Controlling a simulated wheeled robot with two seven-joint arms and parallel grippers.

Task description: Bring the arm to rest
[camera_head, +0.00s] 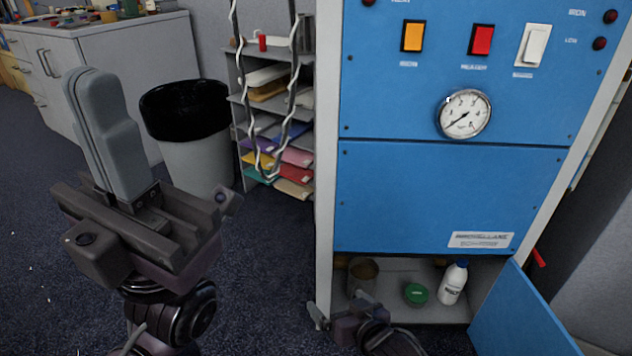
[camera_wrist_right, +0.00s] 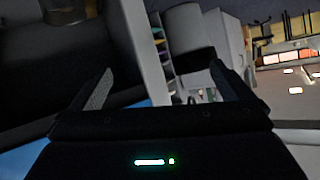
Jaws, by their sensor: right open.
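My left gripper (camera_head: 92,82) is raised at the left in the head view. Its two grey fingers lie against each other with nothing between them. My right gripper (camera_head: 343,322) is low in the head view, in front of the blue cabinet's (camera_head: 420,200) open lower compartment. The right wrist view shows its two fingers wide apart (camera_wrist_right: 163,85) with nothing between them. Part of the right arm is cut off by the bottom edge of the head view.
The lower compartment holds a tin (camera_head: 363,275), a green-lidded container (camera_head: 416,293) and a white bottle (camera_head: 453,284). The cabinet's blue door (camera_head: 525,320) stands open at lower right. A bin (camera_head: 192,150) and a paper rack (camera_head: 240,115) stand behind. Carpet is clear between left gripper and cabinet.

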